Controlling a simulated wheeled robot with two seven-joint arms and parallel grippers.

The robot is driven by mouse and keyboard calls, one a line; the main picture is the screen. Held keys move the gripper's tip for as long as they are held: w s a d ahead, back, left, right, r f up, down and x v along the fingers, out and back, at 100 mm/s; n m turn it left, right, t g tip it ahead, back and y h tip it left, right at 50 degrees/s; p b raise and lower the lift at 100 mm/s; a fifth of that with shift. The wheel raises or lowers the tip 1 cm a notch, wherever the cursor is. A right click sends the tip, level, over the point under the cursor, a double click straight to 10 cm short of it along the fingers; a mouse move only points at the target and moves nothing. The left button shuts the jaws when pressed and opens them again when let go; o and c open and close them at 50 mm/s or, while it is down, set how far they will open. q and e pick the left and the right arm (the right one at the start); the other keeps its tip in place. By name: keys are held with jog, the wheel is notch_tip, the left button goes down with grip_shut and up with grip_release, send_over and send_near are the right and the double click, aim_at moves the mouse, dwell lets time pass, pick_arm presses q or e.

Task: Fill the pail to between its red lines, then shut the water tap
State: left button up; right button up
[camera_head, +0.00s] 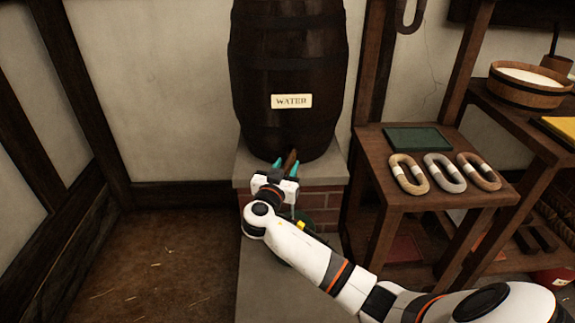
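A dark wooden barrel (288,60) with a label reading WATER (291,101) stands on a stone-topped brick plinth. A brown wooden piece, seemingly the water tap's handle (290,158), shows at the barrel's foot. My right gripper (286,168) is right at it, with its teal fingers apart on either side of the wood. I cannot tell if they touch it. The tap's spout is hidden behind the gripper. A dark green rounded shape, perhaps the pail (302,216), shows only in part behind my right arm. Its red lines and water level are hidden. My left gripper is out of view.
A wooden stand (372,150) at the right holds several rope loops (445,172) and a green mat (418,139). A wooden tub (528,88) of pale stuff sits on a bench farther right. The floor (165,255) at left is clear except for straw.

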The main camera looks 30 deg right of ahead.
jog(key=shift+x, duration=0.8)
grip_shut()
